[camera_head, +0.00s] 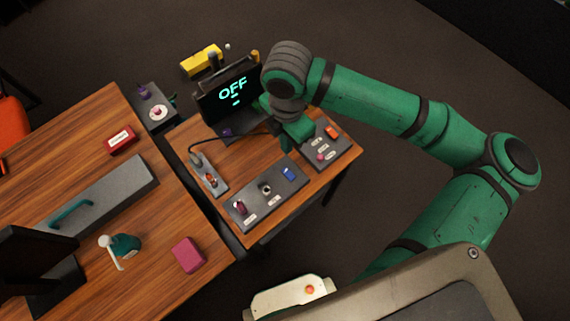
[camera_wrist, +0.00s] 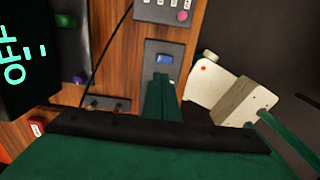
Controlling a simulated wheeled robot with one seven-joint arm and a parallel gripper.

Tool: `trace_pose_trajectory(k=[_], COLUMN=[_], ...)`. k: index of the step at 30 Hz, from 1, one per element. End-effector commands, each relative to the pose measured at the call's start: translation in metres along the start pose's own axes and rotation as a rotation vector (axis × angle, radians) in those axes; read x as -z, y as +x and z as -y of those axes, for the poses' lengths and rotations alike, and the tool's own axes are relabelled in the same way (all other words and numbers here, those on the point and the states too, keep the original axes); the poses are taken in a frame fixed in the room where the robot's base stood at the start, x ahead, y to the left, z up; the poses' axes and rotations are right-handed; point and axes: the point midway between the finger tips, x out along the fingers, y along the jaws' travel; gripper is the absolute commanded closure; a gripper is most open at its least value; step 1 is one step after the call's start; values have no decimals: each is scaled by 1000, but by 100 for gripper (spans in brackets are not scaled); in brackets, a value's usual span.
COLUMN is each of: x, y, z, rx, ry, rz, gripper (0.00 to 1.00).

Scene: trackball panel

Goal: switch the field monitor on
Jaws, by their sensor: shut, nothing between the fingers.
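The field monitor (camera_head: 215,108) is a dark screen at the back of the small wooden table, showing "OFF" in cyan. Its screen (camera_wrist: 14,62) also shows at the left of the wrist view. A grey panel (camera_head: 252,199) at the table's front carries a purple knob, a dark round control and a blue switch (camera_head: 289,173). The blue switch (camera_wrist: 164,59) also shows in the wrist view. My gripper (camera_wrist: 161,80) is shut and empty, its tips appearing just below the blue switch there. I cannot tell whether they touch. The arm partly covers the monitor's right side.
A right panel (camera_head: 337,151) holds an orange switch and a pink control. A narrow left panel (camera_head: 205,170) has a cable. A larger table (camera_head: 150,272) at the left bears a red box, a grey block with a teal handle, a teal bottle and a magenta block (camera_head: 188,254).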

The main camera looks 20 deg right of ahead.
Motion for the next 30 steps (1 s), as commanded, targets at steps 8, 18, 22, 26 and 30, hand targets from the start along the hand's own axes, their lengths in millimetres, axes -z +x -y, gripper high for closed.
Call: trace_pose_trajectory(k=[8,18,22,26,30], x=[3,3,2,2,2], y=[8,65,89,111,128], z=[-2,-1,-1,-1,-1], rx=[0,1,0,1,-1], ry=[-5,-3,-2,0,-1], rz=[-2,-3,-3,-2,-2], gripper=[100,100,100,100,100])
